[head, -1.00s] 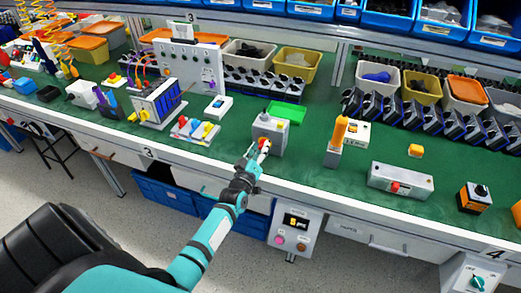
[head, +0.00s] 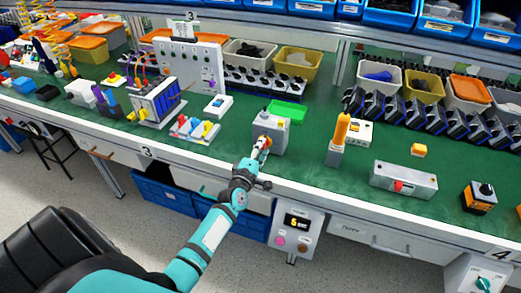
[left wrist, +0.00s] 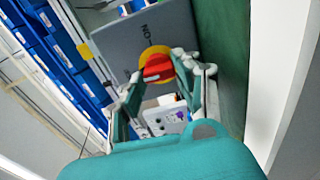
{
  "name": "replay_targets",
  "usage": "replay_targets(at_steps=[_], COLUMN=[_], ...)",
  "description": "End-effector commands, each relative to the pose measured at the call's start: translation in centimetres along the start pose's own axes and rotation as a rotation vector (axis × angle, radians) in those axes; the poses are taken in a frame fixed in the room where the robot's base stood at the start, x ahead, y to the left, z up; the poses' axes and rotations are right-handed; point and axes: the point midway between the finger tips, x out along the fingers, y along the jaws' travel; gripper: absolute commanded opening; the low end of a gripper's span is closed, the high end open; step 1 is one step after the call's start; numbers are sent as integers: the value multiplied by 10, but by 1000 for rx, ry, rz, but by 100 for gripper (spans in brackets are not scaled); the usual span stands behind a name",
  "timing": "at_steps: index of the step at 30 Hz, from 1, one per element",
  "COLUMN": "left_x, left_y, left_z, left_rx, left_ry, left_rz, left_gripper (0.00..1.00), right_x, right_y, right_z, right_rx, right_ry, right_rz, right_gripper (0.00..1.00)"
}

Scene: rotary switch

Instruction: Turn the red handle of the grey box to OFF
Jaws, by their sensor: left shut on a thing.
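The grey box (head: 273,134) stands near the front edge of the green bench in the head view. It also fills the top middle of the left wrist view (left wrist: 125,45). Its red handle (left wrist: 157,68) sits on a yellow disc, with ON printed beside it, upside down in that view. My left gripper (head: 260,146) is at the front of the box. In the left wrist view its fingers (left wrist: 160,78) are on either side of the red handle, shut on it. The handle is mostly hidden by the gripper in the head view. My right gripper is not in view.
A green tray (head: 287,111) lies just behind the box. A board with coloured levers (head: 195,129) is to the left. An orange-topped device (head: 339,132) and a grey box with a red button (head: 403,181) are to the right.

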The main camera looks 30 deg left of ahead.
Motion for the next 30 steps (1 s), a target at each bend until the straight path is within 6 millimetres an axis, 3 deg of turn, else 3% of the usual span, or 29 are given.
replay_targets(at_steps=[20,21,26,30], left_x=[0,0,0,0], left_y=[-1,-1,-1,-1], left_z=[0,0,0,0], left_rx=[-60,-60,-59,-58], left_ry=[0,-1,0,0], left_rz=[-2,-2,-2,-1], left_gripper=[0,36,56,56], right_x=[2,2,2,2], right_y=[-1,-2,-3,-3], right_z=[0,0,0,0], right_rx=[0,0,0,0], right_ry=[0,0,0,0], right_rz=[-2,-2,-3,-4], right_gripper=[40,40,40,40])
